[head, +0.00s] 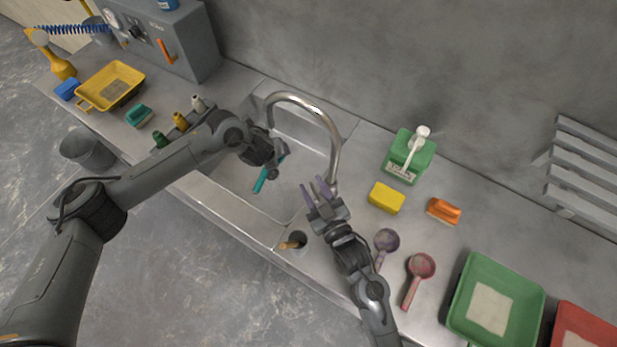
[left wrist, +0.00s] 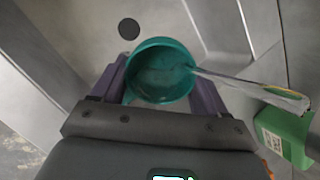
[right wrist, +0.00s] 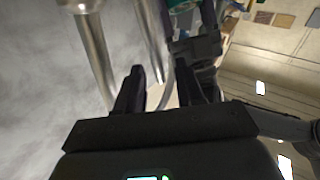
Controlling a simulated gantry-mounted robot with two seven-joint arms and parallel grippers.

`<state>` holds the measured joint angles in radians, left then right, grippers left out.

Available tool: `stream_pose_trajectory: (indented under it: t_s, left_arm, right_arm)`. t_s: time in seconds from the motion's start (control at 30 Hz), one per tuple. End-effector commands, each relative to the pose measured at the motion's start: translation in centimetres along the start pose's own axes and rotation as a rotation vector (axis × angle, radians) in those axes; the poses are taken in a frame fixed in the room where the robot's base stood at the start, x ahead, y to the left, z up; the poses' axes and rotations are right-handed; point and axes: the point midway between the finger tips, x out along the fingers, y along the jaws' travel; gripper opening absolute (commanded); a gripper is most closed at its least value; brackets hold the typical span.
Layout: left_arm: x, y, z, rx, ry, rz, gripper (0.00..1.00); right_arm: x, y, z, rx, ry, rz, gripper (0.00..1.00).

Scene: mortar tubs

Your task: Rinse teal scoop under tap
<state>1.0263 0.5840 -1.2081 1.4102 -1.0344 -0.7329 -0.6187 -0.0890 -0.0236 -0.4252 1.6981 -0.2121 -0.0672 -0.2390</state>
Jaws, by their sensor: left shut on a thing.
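The teal scoop (head: 262,182) is held over the sink basin (head: 240,191), below the curved metal tap (head: 336,150). My left gripper (head: 277,163) is shut on it; in the left wrist view the open round bowl of the scoop (left wrist: 162,72) sits between the purple fingers. A grey tube, apparently the tap (left wrist: 255,86), reaches the bowl's right rim there. I cannot make out running water. My right gripper (head: 319,191) is open and empty beside the tap's base. In the right wrist view the tap's pipe (right wrist: 96,55) stands close by its fingers.
Right of the sink are a green soap dispenser (head: 401,165), yellow sponge (head: 387,198), orange brush (head: 443,210), purple scoop (head: 386,240), pink scoop (head: 421,266) and green tub (head: 457,318). Left are small bottles (head: 180,121), a teal brush (head: 138,115) and a yellow tub (head: 128,73).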

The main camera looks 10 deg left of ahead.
Motion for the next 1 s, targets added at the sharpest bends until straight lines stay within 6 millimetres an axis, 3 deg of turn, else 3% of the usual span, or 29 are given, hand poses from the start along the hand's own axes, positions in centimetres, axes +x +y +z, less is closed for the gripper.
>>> stream_pose_trajectory:
  t_s: [0.1, 0.3, 0.67, 0.9, 1.0]
  left_arm:
    - [0.0, 0.0, 0.0, 0.000, 0.000, -0.001, 0.40]
    - [0.0, 0.0, 0.0, 0.000, 0.000, -0.001, 0.40]
    - [0.0, 0.0, 0.0, 0.000, 0.000, -0.001, 0.40]
    - [0.0, 0.0, 0.0, 0.000, 0.000, -0.001, 0.40]
    - [0.0, 0.0, 0.0, 0.000, 0.000, -0.001, 0.40]
  right_arm:
    - [1.6, 0.0, -0.1, 0.001, 0.002, 0.001, 0.38]
    - [3.0, 0.0, 0.0, 0.000, 0.000, 0.001, 0.38]
    - [3.3, 0.0, 0.0, 0.000, 0.000, 0.001, 0.38]
    - [3.2, 0.0, 0.0, 0.000, 0.000, 0.000, 0.01]
    - [3.2, 0.0, 0.0, 0.000, 0.000, 0.000, 0.00]
